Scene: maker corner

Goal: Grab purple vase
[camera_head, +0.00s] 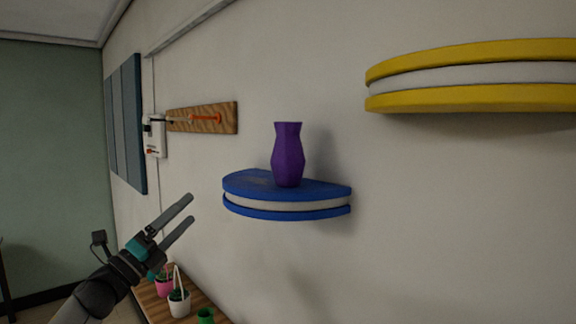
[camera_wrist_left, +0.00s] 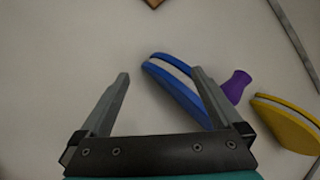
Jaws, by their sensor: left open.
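The purple vase (camera_head: 288,156) stands upright on the blue and white half-round wall shelf (camera_head: 286,212) in the head view. It also shows in the left wrist view (camera_wrist_left: 237,86), partly hidden behind the right-hand finger, along with the blue shelf (camera_wrist_left: 172,80). My left gripper (camera_head: 190,209) is open and empty, to the left of the shelf and lower than the vase, apart from both. In the left wrist view the fingers of the left gripper (camera_wrist_left: 162,76) are spread wide with nothing between them but wall and part of the shelf behind. My right gripper is not in view.
A yellow and white shelf (camera_head: 470,75) juts from the wall at upper right. A wooden board (camera_head: 225,118) with an orange item hangs at left, near blue panels (camera_head: 125,125). Potted plants (camera_head: 179,303) stand on a wooden surface below my left gripper. The wall below the shelf is clear.

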